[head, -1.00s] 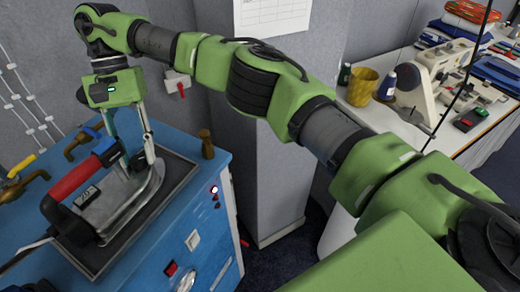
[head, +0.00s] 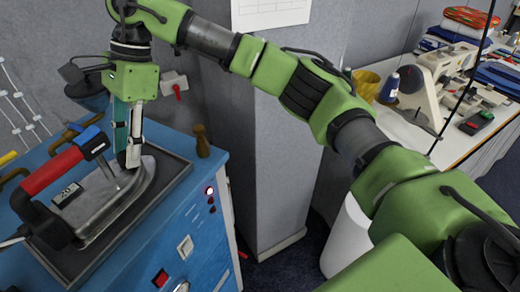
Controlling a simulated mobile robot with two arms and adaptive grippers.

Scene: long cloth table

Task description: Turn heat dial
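An iron with a red handle (head: 52,170) and a grey metal sole rests on a dark tray (head: 70,262) on the blue cabinet. A blue part (head: 88,136) sits at the front end of the handle. A small plate marked with digits (head: 68,194) is on the body. My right gripper (head: 129,160) points down over the iron's front part, right of the handle. Its fingers overlap in this view, so their gap and any contact are unclear. A round silver part (head: 183,286) on the cabinet front is cut by the bottom edge. I cannot tell which part is the heat dial.
The blue cabinet (head: 205,225) carries a lit button (head: 210,190), a white switch (head: 185,247) and a red switch (head: 161,278). A wooden peg (head: 201,140) stands behind the tray. A sewing machine (head: 428,85) stands on a table at the right.

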